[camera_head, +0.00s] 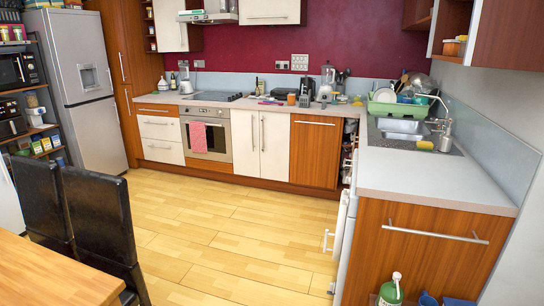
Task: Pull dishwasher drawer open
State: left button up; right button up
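A white appliance front (341,222), which looks like the dishwasher, is under the right counter and faces left. I see it almost edge-on, with a pale bar handle (327,241) sticking out from it. Its inside and any drawer are hidden, and I cannot tell how far it is open. Neither of my grippers is in view.
The wooden floor (225,240) left of the appliance is clear. Dark chairs (103,225) and a wooden table (45,275) are at left.

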aim_at(314, 139)
jog(key=i, duration=2.6)
